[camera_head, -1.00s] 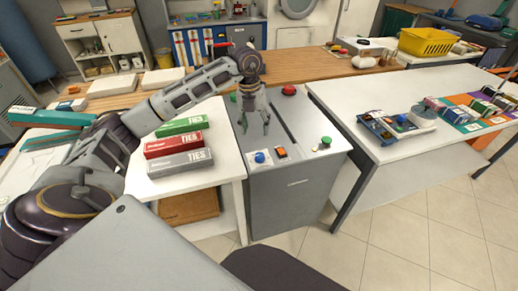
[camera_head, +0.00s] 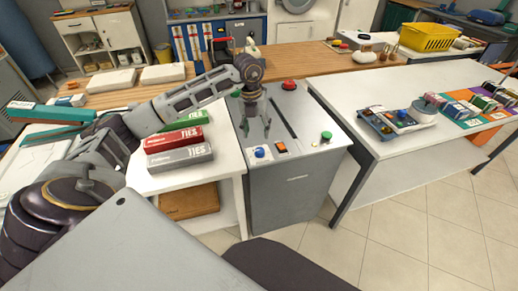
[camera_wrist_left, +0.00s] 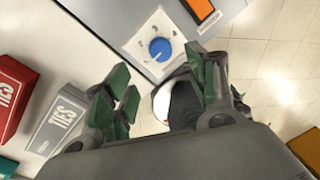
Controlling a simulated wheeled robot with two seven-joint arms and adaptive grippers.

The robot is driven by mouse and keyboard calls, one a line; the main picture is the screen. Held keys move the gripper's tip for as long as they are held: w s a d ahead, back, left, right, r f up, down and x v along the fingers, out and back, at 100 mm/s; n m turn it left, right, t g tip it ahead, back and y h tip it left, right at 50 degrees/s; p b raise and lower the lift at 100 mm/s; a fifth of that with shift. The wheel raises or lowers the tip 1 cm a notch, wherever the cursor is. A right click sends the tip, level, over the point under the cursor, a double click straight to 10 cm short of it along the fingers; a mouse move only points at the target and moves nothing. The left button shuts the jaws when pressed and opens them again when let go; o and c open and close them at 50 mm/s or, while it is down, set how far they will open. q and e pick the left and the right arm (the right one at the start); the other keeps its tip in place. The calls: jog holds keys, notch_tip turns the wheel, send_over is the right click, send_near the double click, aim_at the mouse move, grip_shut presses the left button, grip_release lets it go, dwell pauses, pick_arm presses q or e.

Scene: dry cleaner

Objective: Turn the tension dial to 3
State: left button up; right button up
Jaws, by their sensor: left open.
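The blue dial (camera_head: 260,152) sits on a white scale plate at the front left of the grey machine's top. My left gripper (camera_head: 257,131) is open and empty, pointing down just behind and above the dial. In the left wrist view its green-padded fingers (camera_wrist_left: 158,75) are spread, with the dial beyond and between their tips, apart from them. My right gripper is not in view.
An orange switch (camera_head: 281,147), a green button (camera_head: 326,136) and a red button (camera_head: 289,85) share the grey machine's top (camera_head: 305,146). Grey (camera_head: 180,159) and red tie boxes stand close by on the left table. A floor gap lies between the machine and the right table.

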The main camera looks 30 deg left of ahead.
aim_at(259, 150)
pick_arm(q)
jog(key=f, duration=0.5)
jog(key=d+f, duration=0.1)
jog(key=f, duration=0.2)
jog(key=shift+w+f, duration=0.1)
jog(key=shift+f, duration=0.65)
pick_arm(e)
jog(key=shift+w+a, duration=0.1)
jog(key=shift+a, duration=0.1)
